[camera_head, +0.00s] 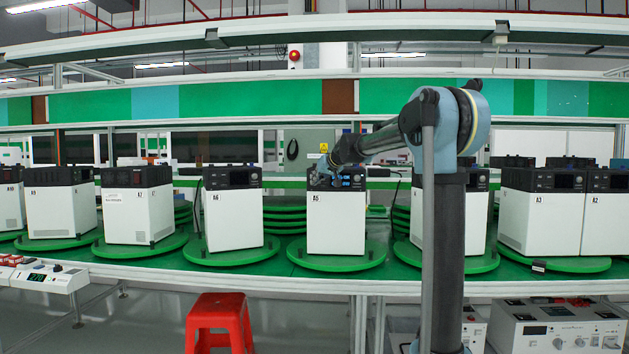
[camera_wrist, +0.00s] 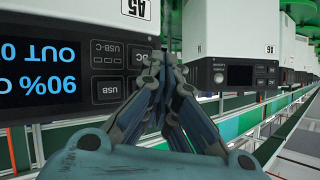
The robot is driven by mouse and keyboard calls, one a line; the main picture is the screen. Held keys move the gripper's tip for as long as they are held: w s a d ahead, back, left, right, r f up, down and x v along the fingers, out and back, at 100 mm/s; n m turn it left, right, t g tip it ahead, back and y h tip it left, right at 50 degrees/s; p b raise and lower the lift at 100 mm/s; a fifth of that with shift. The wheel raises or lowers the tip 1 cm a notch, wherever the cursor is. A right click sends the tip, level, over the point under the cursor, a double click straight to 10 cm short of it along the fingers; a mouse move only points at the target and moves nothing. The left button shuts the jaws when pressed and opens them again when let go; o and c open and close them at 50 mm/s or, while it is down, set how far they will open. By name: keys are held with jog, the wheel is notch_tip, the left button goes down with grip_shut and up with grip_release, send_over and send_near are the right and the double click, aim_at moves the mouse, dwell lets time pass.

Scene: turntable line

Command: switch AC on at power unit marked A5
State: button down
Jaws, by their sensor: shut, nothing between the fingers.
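The power unit marked A5 (camera_head: 336,222) is a white box with a black front panel, standing on a green round plate (camera_head: 336,258). My gripper (camera_head: 325,172) is at its panel in the head view and covers part of it. In the wrist view, which is upside down, the A5 label (camera_wrist: 136,9) shows at the top. The lit screen (camera_wrist: 38,75) reads 90% and OUT. USB (camera_wrist: 109,90), USB-C (camera_wrist: 105,62) and part of a DC button (camera_wrist: 137,57) show beside it. My gripper (camera_wrist: 164,65) is shut and empty, its tips close to the panel. Contact is unclear. No AC button shows.
The unit marked A6 (camera_head: 233,220) stands to the left, and A3 (camera_head: 538,222) to the right, on similar plates. A neighbouring unit (camera_wrist: 240,42) is close beside in the wrist view. A red stool (camera_head: 219,315) stands below the table's front edge.

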jog(key=shift+w, duration=0.7)
dwell(1.0)
jog(key=shift+s, duration=0.8)
jog(key=shift+s, duration=0.1)
jog(key=s, duration=0.4)
jog(key=shift+s, duration=0.4)
dwell(0.6)
